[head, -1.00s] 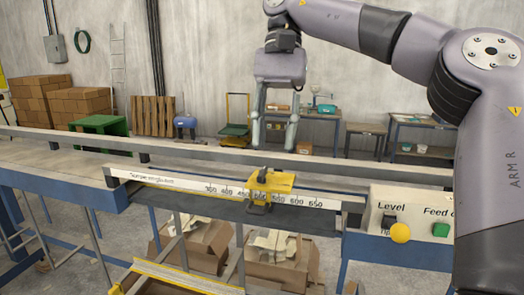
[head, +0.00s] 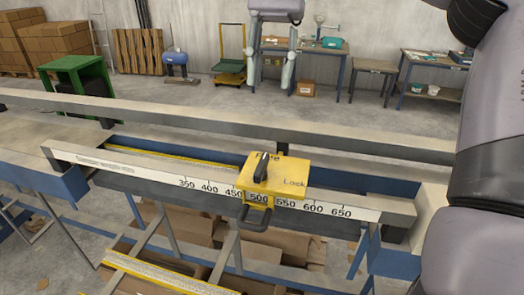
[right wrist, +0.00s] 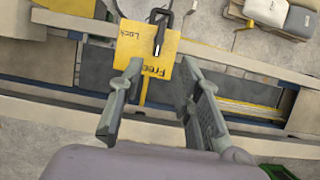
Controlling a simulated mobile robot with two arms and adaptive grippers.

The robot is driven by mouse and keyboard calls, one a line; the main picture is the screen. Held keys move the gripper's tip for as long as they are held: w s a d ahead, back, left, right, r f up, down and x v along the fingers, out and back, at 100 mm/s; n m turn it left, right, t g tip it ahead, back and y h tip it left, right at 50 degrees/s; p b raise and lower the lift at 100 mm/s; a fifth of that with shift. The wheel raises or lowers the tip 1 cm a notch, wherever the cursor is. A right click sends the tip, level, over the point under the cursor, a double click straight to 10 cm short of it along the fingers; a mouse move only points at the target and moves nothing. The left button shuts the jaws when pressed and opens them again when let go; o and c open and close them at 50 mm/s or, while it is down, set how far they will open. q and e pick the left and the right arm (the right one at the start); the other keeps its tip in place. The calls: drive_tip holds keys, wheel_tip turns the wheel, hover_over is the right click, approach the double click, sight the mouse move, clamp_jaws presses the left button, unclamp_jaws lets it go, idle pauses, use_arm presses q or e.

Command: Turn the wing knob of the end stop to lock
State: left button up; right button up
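The yellow end stop (head: 290,172) sits on the scaled rail, near the 500 mark. Its black wing knob (head: 261,168) stands on top. The knob is in line with the "Free" mark, and "Lock" is printed to its right. In the right wrist view the end stop (right wrist: 140,50) and the knob (right wrist: 159,32) lie beyond the fingertips, and the knob's lower end points toward "Free". My right gripper (head: 271,85) is open and empty, above and behind the end stop; its fingers (right wrist: 160,72) are apart and clear of the knob. My left gripper is out of view.
The scaled rail (head: 120,163) runs across the bench in front, with a long grey beam (head: 190,115) behind it. A black loop handle (head: 257,220) hangs at the stop's front. Cardboard boxes (head: 310,255) lie below. My right arm covers the right side.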

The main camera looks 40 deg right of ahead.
drive_tip(key=p, duration=0.2)
hover_over(262, 163)
drive_tip(key=w+d, duration=0.2)
wheel_tip(262, 163, down, 8)
drive_tip(key=shift+s+r, duration=0.1)
drive_tip(key=p+x, duration=0.1)
drive_tip(key=x, duration=0.4)
drive_tip(key=shift+s, duration=0.1)
drive_tip(key=shift+a+f, duration=0.1)
drive_tip(key=shift+f, duration=0.45)
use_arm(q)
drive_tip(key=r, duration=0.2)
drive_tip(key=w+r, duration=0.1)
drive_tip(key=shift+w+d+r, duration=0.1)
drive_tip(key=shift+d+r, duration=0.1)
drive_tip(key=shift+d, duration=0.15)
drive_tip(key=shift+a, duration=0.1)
use_arm(e)
clamp_jaws()
